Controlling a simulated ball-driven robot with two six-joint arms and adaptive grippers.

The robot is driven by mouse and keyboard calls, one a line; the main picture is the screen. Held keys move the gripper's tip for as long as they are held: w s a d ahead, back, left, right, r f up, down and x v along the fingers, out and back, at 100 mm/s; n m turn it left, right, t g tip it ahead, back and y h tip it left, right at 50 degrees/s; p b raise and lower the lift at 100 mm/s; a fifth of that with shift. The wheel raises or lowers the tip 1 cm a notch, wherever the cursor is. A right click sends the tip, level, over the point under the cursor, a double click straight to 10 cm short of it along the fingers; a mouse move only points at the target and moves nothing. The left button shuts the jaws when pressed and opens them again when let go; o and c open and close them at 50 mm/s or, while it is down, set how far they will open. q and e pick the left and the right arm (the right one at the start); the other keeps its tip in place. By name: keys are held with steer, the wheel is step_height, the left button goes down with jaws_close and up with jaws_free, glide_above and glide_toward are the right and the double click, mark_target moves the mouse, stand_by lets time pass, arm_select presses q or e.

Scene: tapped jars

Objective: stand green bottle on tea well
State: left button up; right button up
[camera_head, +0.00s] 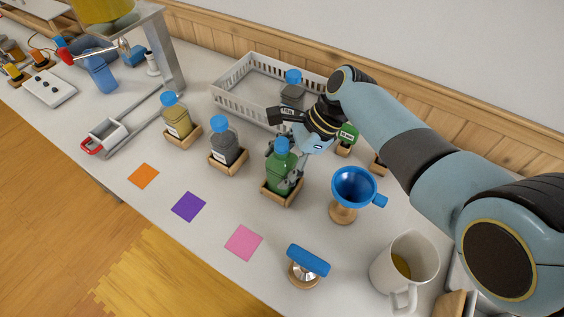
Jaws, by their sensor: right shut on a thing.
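The green bottle (278,178) with a blue cap stands upright at the middle of the table, in or just over a small wooden well (279,200). I cannot tell whether its base touches the well's floor. My right gripper (294,178) comes from the upper right and is shut on the green bottle, its fingers at the bottle's right side. No readable mark shows which wooden well is the tea well. My left gripper is not in view.
A dark grey bottle (225,143) and a yellow bottle (175,118) stand in wooden wells to the left. A white basket (238,98) is behind. A blue funnel (354,186), a stamp (308,261) and a mug (408,262) stand right. Coloured squares (188,207) lie in front.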

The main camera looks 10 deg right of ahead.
mark_target(295, 155)
steer(key=shift+f+b, duration=0.4)
steer(key=shift+f, duration=0.2)
stand_by(0.6)
steer(key=o, duration=1.6)
steer(key=shift+c, duration=0.2)
steer(key=shift+r, duration=0.15)
steer(key=shift+p+v, duration=3.05)
steer(key=shift+v, duration=0.85)
